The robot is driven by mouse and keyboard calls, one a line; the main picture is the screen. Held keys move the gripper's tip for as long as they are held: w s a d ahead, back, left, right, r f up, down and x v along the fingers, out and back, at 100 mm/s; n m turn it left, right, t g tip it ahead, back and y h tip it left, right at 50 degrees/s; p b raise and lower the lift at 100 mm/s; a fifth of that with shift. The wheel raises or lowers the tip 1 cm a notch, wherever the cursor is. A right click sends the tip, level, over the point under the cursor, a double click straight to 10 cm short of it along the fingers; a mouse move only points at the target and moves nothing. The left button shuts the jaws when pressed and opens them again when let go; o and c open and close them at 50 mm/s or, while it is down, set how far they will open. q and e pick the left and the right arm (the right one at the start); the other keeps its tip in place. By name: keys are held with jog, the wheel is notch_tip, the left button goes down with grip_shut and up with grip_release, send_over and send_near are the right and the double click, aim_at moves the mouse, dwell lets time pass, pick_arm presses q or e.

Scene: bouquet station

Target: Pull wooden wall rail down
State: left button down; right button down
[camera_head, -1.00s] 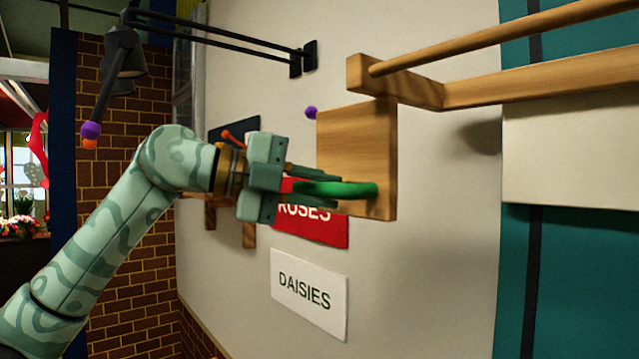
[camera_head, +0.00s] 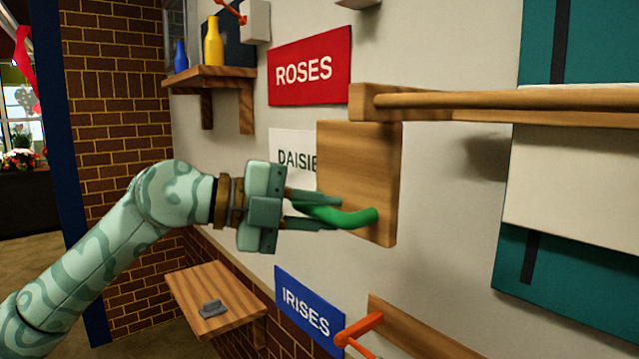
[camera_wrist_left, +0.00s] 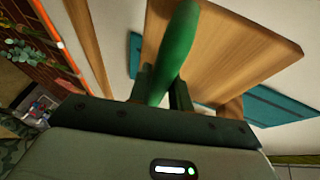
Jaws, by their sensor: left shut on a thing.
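The wooden wall rail (camera_head: 480,101) runs along the wall at the upper right, with a square wooden panel (camera_head: 362,170) at its left end. A curved green handle (camera_head: 358,217) sticks out from the panel's lower part. My left gripper (camera_head: 322,212) is shut on the green handle. In the left wrist view the handle (camera_wrist_left: 178,45) stands between the fingers, with the wooden panel (camera_wrist_left: 235,45) behind it. The fingers partly hide the handle's left end. My right gripper is not in view.
Red ROSES (camera_head: 310,66) and blue IRISES (camera_head: 308,312) signs are on the wall. The panel partly covers the white DAISIES sign (camera_head: 292,158). A bottle shelf (camera_head: 210,78) and a small wooden shelf (camera_head: 215,295) are at left. An orange hook (camera_head: 358,328) juts out below.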

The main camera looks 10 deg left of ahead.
pick_arm(q)
jog(key=shift+f+b, duration=0.4)
jog(key=shift+f, duration=1.2)
jog(key=c, duration=1.3)
grip_release()
jog(key=b+v, duration=0.1)
jog(key=v, duration=1.5)
jog(key=shift+a, duration=0.25)
